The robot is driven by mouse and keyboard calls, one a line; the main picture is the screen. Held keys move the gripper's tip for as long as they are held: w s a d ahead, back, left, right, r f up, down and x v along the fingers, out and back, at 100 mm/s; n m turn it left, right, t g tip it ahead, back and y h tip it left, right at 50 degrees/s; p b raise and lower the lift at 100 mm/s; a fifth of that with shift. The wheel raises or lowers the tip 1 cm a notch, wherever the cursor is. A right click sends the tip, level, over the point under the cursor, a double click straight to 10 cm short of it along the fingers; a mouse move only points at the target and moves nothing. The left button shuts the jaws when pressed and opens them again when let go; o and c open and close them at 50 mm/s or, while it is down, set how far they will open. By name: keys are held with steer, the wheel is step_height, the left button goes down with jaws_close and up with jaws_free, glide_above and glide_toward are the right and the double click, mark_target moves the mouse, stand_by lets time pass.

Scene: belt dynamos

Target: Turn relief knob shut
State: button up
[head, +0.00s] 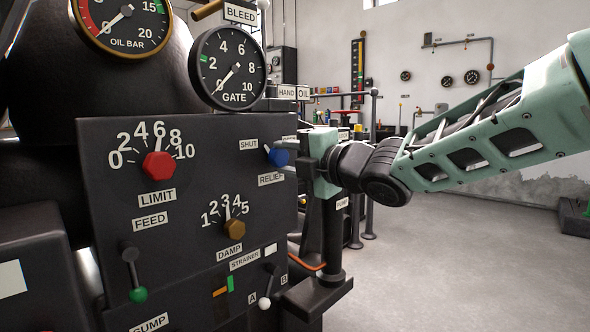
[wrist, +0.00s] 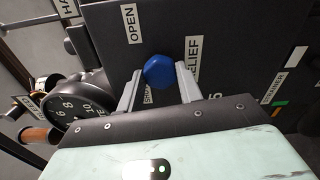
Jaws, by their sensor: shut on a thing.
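The relief knob (head: 278,157) is a blue faceted knob on the dark panel's right side, between a SHUT label (head: 248,144) and a RELIEF label (head: 271,179). In the wrist view the blue knob (wrist: 159,72) sits between the two pale fingers of my gripper (wrist: 159,82). The fingers are closed on it, one on each side. In the wrist view an OPEN label (wrist: 130,24) is above the knob, and the SHUT label is partly hidden by a finger. In the head view my gripper (head: 290,155) reaches the knob from the right. Which way the knob points is unclear.
The red LIMIT knob (head: 159,166) and brown DAMP knob (head: 235,228) are on the same panel, left of the relief knob. The GATE gauge (head: 229,68) stands above. A dark post (head: 334,240) rises below my gripper. The floor at right is open.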

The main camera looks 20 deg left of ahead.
steer(key=shift+w+d+r+n+b, duration=0.1)
steer(key=shift+r+n+b, duration=0.05)
steer(key=shift+n+b, duration=0.8)
steer(key=shift+w+d+r+n+b, duration=0.15)
steer(key=shift+n+b, duration=0.6)
steer(key=shift+n, duration=0.4)
steer(key=shift+a+r, duration=0.1)
steer(key=shift+s, duration=0.1)
steer(key=o, duration=1)
steer(key=shift+a, duration=0.1)
steer(key=shift+s+f, duration=0.1)
steer(key=shift+f, duration=0.1)
steer(key=p+v, duration=0.3)
steer(key=v, duration=1.4)
steer(key=shift+s+d, duration=0.1)
steer(key=shift+d, duration=0.2)
